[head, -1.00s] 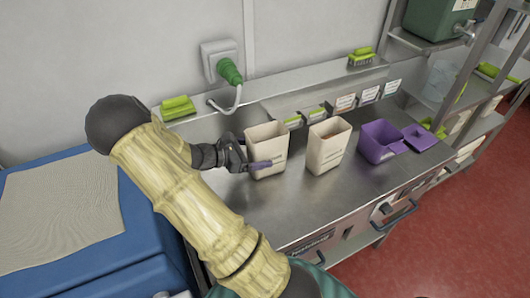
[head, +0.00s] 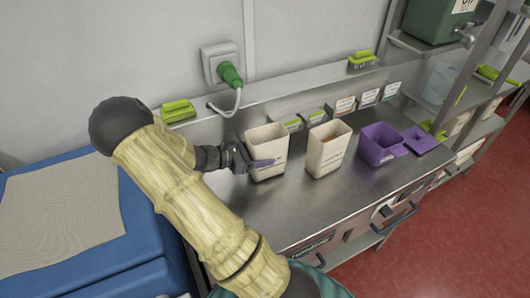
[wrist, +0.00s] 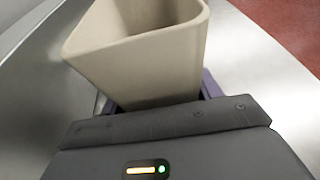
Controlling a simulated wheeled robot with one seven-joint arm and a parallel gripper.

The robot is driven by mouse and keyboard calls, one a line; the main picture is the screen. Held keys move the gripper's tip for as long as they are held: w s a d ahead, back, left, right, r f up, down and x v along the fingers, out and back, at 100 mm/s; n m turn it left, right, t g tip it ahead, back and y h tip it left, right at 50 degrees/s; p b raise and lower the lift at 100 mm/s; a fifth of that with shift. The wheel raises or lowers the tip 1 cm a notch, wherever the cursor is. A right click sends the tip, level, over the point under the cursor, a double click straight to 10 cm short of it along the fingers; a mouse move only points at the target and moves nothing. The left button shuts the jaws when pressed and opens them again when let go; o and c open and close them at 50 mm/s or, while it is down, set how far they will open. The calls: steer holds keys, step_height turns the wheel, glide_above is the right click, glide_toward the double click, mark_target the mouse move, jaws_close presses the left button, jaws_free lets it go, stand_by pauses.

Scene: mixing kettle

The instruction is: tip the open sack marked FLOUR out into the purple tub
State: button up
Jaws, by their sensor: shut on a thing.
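Two open beige sacks stand side by side on the steel counter. My gripper (head: 258,163) is shut on the left beige sack (head: 268,143), with a purple finger along its near side. The wrist view shows this sack (wrist: 150,60) between the fingers, its mouth open and its visible inside pale and plain. The print on both sacks is too small to read, so I cannot tell which is marked FLOUR. The open purple tub (head: 378,153) stands farther right, empty as far as I can see.
A purple lid (head: 420,140) lies right of the tub. Small labelled holders (head: 368,97) and green brushes (head: 178,110) line the back ledge. A green plug with a cable (head: 231,75) hangs behind the left sack. Bare counter (head: 300,205) lies in front of the sacks.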

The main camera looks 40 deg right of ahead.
steer(key=shift+r+p, duration=2.55)
steer(key=shift+r, duration=0.35)
